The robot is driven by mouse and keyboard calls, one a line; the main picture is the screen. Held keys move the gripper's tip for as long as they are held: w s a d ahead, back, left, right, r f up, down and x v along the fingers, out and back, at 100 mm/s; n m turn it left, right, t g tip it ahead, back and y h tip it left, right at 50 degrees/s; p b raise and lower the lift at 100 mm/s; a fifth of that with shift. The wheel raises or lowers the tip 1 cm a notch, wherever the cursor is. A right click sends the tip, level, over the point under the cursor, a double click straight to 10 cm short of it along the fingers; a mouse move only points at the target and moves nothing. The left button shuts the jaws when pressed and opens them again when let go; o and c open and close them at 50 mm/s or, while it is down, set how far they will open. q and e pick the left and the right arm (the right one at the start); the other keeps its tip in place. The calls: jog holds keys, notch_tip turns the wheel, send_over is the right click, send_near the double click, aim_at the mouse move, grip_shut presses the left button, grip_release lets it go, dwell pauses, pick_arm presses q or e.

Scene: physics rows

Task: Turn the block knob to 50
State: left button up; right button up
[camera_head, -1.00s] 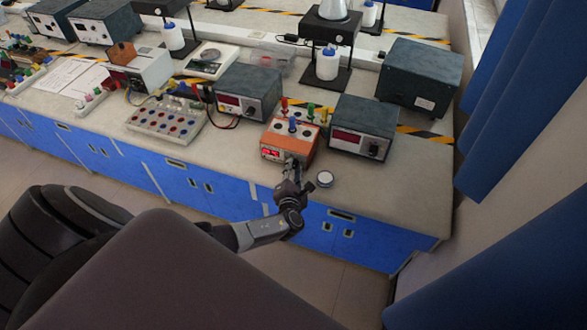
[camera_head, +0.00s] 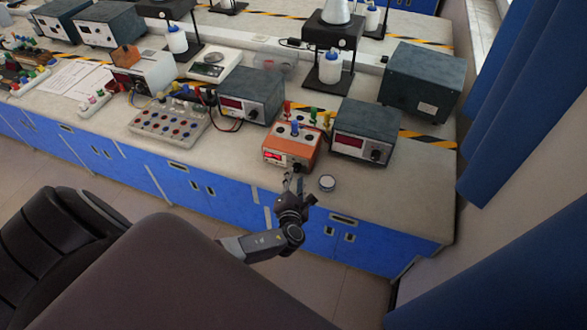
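An orange box (camera_head: 304,157) with a lit red display (camera_head: 273,155) stands near the front edge of the bench. The digits are too small to read. A small dark knob (camera_head: 297,166) appears on the right of its front face; its setting cannot be read. My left gripper (camera_head: 293,180) is just in front of the box, over the bench's front edge. Its fingers look apart, with nothing between them, and a small gap seems to separate them from the knob. My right gripper is not in view.
Dark instrument boxes stand behind at left (camera_head: 250,95) and right (camera_head: 365,132). A board of coloured sockets (camera_head: 168,121) is farther left. The bench's front right is clear.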

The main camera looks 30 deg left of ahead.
pick_arm(q)
jog(key=v, duration=0.8)
jog(key=shift+s+d+f, duration=0.1)
jog(key=shift+s, duration=0.05)
jog(key=s+f+n+g+h+b, duration=0.1)
jog(key=s+f+n+g+b, duration=0.15)
jog(key=s+f+n, duration=0.55)
jog(key=s+f+n+g+h+b, duration=0.1)
jog(key=s+f+n+g+b, duration=0.3)
jog(key=f, duration=0.8)
jog(key=s+f+n+g+h, duration=0.15)
jog(key=s+f+n, duration=0.25)
jog(key=s+f, duration=0.55)
jog(key=s+d+f+n+g+h+b, duration=0.2)
jog(key=s+d+f+n, duration=0.2)
jog(key=s+f+n, duration=0.4)
jog(key=s+d+f+n+g+h+b, duration=0.1)
jog(key=s+d+f+n+g+b, duration=0.1)
jog(key=s+f+n, duration=0.5)
jog(key=s+d+n+b, duration=0.1)
jog(key=s+d+n, duration=0.1)
jog(key=s+n, duration=0.4)
jog(key=shift+f+h+b, duration=0.35)
jog(key=shift+f, duration=0.05)
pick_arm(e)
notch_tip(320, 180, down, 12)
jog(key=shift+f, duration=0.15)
